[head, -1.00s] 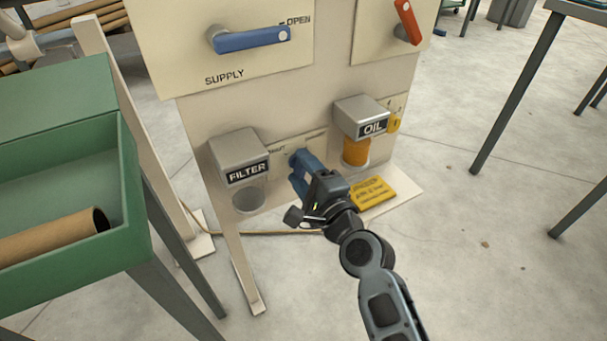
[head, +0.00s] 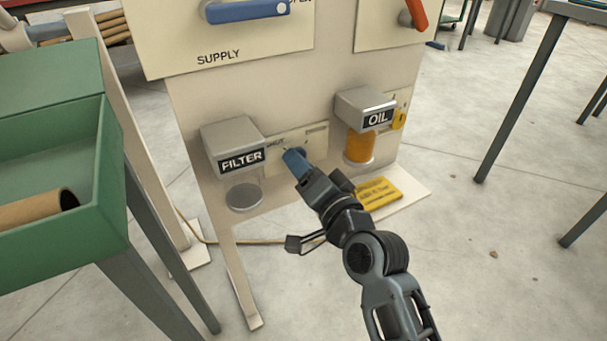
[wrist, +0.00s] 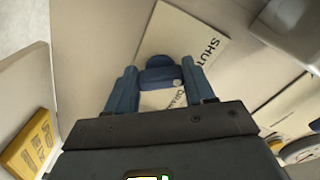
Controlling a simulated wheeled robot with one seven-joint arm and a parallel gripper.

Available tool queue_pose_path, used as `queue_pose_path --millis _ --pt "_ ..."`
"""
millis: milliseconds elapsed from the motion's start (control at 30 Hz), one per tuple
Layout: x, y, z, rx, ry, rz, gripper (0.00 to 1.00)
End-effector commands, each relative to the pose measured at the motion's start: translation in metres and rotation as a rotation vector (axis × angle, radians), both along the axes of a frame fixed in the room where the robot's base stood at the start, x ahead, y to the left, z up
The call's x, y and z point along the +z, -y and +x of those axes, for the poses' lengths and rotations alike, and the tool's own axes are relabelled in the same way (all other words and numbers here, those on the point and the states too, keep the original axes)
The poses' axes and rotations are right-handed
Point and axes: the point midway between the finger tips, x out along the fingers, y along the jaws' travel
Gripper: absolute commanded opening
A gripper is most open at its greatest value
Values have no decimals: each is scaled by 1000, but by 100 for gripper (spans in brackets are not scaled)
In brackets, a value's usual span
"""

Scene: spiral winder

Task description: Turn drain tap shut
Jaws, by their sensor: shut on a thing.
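The drain tap is a blue handle (wrist: 160,72) with a pale dot near its right end, on a cream plate (wrist: 212,50) marked SHUT and DRAIN in the wrist view. My gripper (wrist: 160,84) has one blue finger on each side of the handle and is shut on it. In the head view my gripper (head: 294,160) reaches the lower panel between the FILTER and OIL housings. There its fingers largely hide the tap.
The FILTER housing (head: 232,148) is close on the left and the OIL housing (head: 364,108) on the right. A yellow sign (head: 378,193) lies below. A green bin (head: 110,190) stands far left. Open floor (head: 480,260) lies to the right.

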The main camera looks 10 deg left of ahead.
Motion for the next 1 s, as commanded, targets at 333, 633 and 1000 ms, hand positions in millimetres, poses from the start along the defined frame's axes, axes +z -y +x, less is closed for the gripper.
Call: queue_pose_path --millis 333,633,1000 --pt "-2 -1 1 3 85 -127 23" --pt "-1 -1 0 4 102 -154 23" --pt "-1 -1 0 4 103 -155 61"
